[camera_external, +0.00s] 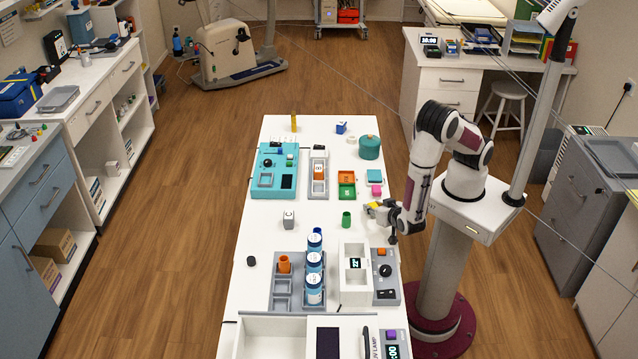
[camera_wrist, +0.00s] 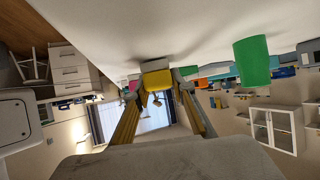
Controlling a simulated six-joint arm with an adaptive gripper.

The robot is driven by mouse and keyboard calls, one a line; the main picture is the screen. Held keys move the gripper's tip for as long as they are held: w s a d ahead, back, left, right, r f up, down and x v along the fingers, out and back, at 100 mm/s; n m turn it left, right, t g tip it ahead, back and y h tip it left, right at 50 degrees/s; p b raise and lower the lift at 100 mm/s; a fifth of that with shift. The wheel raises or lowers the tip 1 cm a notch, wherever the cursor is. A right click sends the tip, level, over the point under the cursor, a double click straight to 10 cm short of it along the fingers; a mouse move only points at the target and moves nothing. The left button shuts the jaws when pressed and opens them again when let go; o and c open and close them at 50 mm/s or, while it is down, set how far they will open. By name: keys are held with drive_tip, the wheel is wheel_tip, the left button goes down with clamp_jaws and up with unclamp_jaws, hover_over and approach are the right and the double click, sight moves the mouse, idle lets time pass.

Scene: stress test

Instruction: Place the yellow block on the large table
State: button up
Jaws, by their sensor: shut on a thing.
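The yellow block (camera_external: 373,205) is between the fingers of my gripper (camera_external: 378,212), at the right side of the large white table (camera_external: 325,222). In the wrist view, which looks upside down, the yellow block (camera_wrist: 156,79) sits between the two fingertips, and my gripper (camera_wrist: 157,84) is shut on it. The white tabletop (camera_wrist: 200,25) fills the top of that view, close to the block. I cannot tell whether the block touches the tabletop. The fingers partly hide the block in the external view.
A green cylinder (camera_external: 346,219) stands left of my gripper; it also shows in the wrist view (camera_wrist: 252,60). A pink block (camera_external: 376,190) lies behind the gripper. A white box with a display (camera_external: 355,285) and blue-lidded jars (camera_external: 314,288) stand in front. Clear tabletop lies left of the green cylinder.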

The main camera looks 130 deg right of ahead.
drive_tip(key=shift+f, duration=0.1)
drive_tip(key=o, duration=1)
drive_tip(key=shift+r, duration=0.2)
drive_tip(key=v, duration=1.2)
drive_tip(key=shift+w, duration=0.1)
